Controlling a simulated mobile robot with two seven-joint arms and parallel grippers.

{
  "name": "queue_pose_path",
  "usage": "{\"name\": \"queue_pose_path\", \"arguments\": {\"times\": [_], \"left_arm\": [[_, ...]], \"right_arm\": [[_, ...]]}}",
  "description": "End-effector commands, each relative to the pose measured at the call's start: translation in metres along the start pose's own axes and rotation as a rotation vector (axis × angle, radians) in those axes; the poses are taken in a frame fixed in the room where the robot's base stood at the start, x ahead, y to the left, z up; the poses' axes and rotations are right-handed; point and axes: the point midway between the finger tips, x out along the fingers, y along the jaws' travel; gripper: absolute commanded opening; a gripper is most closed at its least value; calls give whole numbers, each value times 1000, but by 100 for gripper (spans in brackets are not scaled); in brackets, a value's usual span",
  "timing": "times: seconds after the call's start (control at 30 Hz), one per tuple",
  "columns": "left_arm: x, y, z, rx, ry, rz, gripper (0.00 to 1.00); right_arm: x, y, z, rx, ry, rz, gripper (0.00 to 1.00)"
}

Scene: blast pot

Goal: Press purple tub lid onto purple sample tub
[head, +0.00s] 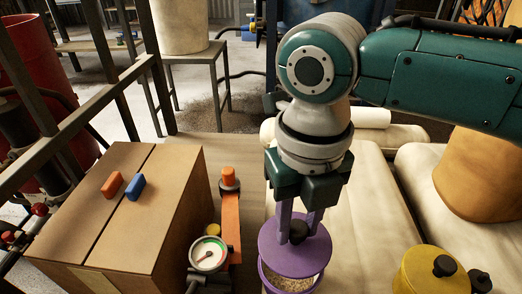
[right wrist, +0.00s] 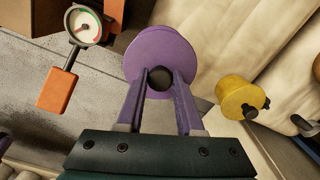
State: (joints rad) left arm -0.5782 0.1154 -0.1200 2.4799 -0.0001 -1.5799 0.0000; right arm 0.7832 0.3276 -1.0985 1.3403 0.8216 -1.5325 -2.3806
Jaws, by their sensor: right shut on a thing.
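My right gripper (head: 299,228) points down and is shut on the black knob of the purple tub lid (head: 276,247). In the right wrist view the knob sits between the fingertips (right wrist: 160,79), with the round lid (right wrist: 160,45) behind it. The purple sample tub (head: 268,284) is directly below the lid at the bottom of the head view. Its pale grainy contents show between the lid and the tub's front rim, so the lid is not seated there. The lid hides the rest of the tub's opening. My left gripper is in neither view.
A yellow tub (head: 428,275) with a black knob stands to the right. A pressure gauge (head: 208,254) and an orange handle (head: 231,215) are to the left. A large cardboard box (head: 120,215) with orange and blue pieces on top stands farther left. Pale sacks (head: 365,205) lie behind.

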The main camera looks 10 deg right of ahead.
Motion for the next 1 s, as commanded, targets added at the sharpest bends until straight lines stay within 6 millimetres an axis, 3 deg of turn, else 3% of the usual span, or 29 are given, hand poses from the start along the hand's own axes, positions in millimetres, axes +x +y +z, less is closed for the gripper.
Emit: {"name": "queue_pose_path", "arguments": {"times": [0.27, 0.7, 1.0], "left_arm": [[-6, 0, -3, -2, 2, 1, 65], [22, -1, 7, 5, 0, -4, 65], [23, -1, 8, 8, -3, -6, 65]], "right_arm": [[-2, 0, 0, 0, 1, -1, 0], [40, 0, 0, -1, 1, 0, 0], [42, 1, 0, -1, 0, 0, 0]]}}
